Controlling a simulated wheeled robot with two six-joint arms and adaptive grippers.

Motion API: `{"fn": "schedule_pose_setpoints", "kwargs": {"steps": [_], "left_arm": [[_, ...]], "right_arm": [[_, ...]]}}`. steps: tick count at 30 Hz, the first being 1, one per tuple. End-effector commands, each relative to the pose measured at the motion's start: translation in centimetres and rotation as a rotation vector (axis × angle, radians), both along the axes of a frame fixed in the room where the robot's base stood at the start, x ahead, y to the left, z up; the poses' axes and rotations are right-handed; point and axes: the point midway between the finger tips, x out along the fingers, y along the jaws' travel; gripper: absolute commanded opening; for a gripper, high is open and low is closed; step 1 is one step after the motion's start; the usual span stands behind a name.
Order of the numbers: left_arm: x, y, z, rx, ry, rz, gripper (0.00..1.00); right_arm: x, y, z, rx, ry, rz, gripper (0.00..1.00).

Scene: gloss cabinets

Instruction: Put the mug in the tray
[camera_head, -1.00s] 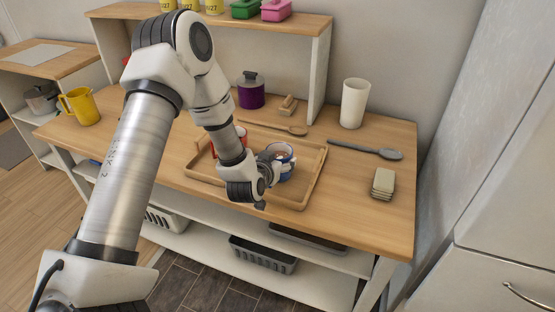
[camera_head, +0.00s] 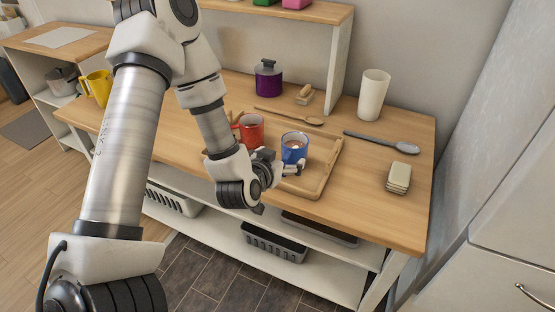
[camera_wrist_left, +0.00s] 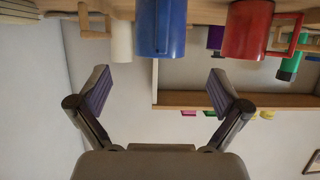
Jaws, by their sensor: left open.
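A blue mug (camera_head: 294,147) stands upright in the wooden tray (camera_head: 328,165) on the counter. A red mug (camera_head: 251,131) stands to its left, also seemingly inside the tray, whose left part is hidden by my arm. My left gripper (camera_head: 280,184) is open and empty at the tray's front edge, just in front of the blue mug. In the left wrist view, which is upside down, the open fingers (camera_wrist_left: 155,92) are apart from the blue mug (camera_wrist_left: 161,28) and the red mug (camera_wrist_left: 247,30). My right gripper is not in view.
A yellow mug (camera_head: 97,87) stands at the counter's left. Behind the tray are a purple pot (camera_head: 268,80), a wooden spoon (camera_head: 290,117) and a white cup (camera_head: 373,95). A grey spoon (camera_head: 385,141) and stacked sponges (camera_head: 398,178) lie to the right. A shelf stands behind.

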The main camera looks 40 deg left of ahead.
Motion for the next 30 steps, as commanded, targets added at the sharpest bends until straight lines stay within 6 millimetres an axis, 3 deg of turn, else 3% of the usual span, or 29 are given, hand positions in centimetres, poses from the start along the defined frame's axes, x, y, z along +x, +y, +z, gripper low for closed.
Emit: {"fn": "schedule_pose_setpoints", "kwargs": {"steps": [1,3,8,11,13,15,18,21,23,30], "left_arm": [[-0.8,-0.2,1.1,0.002,0.007,0.0,1.0],[-1.6,-0.4,1.4,0.003,0.005,-0.001,1.0],[-2.8,-1.1,0.4,-0.005,0.032,-0.012,1.0],[-4.4,-3.3,-4.3,-0.037,0.189,-0.073,1.0],[-7.3,-5.7,-9.4,-0.076,0.383,-0.128,1.0],[-11.8,-8.1,-14.5,-0.117,0.613,-0.171,1.0],[-18.9,-10.5,-19.6,-0.154,0.912,-0.196,1.0],[-24.0,-11.6,-21.8,-0.169,1.106,-0.195,1.0],[-25.5,-11.9,-22.3,-0.172,1.16,-0.192,1.0],[-25.8,-11.9,-22.4,-0.175,1.173,-0.189,1.0]], "right_arm": [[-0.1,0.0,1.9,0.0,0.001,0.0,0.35],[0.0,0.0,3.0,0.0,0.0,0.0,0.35],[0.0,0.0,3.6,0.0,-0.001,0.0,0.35],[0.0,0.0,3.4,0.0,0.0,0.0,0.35],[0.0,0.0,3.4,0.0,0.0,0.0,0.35],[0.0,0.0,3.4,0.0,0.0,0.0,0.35],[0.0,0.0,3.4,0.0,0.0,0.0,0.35],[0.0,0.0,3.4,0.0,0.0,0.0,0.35],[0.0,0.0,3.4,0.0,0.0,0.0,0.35],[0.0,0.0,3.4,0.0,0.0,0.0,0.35]]}}
